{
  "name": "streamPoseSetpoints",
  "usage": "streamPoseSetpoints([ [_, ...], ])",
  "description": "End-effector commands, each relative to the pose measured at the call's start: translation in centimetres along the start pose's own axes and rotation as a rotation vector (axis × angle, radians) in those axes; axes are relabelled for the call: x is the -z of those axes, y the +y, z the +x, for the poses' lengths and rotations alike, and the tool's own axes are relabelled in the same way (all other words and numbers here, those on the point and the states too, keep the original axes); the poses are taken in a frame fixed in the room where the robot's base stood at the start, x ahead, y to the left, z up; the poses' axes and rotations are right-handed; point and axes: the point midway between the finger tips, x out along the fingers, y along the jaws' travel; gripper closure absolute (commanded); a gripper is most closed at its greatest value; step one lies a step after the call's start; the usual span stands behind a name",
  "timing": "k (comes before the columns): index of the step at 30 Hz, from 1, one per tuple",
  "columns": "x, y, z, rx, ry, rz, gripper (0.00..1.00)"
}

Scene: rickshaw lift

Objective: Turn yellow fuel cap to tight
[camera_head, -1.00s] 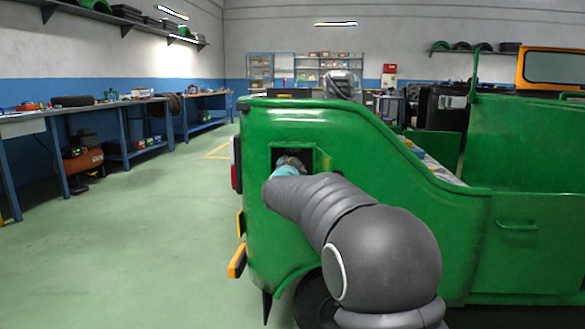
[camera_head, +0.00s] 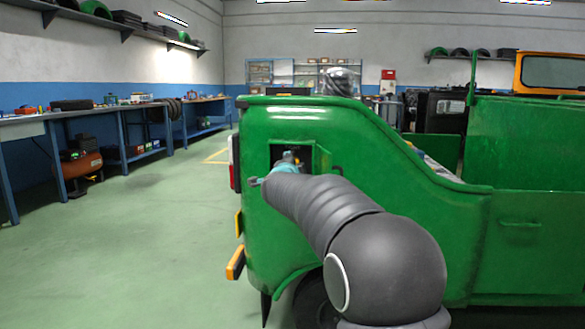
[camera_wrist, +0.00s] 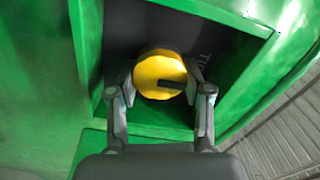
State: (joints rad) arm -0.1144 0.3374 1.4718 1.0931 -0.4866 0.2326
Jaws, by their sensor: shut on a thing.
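The yellow fuel cap (camera_wrist: 160,75) is round, with a dark bar mark on its right part, and sits inside a dark square recess (camera_wrist: 213,48). My gripper (camera_wrist: 160,84) has its two fingers against the left and right sides of the cap, shut on it. Partly hidden dark lettering shows on the recess wall right of the cap. In the head view my gripper (camera_head: 288,163) is at the recess in the green rickshaw's side (camera_head: 400,180); the cap itself is hidden there.
An open green flap (camera_head: 321,160) stands at the recess's right edge. Workbenches (camera_head: 90,110) line the left wall. The green floor (camera_head: 140,230) left of the rickshaw is clear.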

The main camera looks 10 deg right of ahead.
Motion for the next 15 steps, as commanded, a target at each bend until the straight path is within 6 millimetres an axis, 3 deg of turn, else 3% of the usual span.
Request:
streamPoseSetpoints([
  [15,0.01,0.04,0.01,-0.001,0.000,0.053,0.85],
])
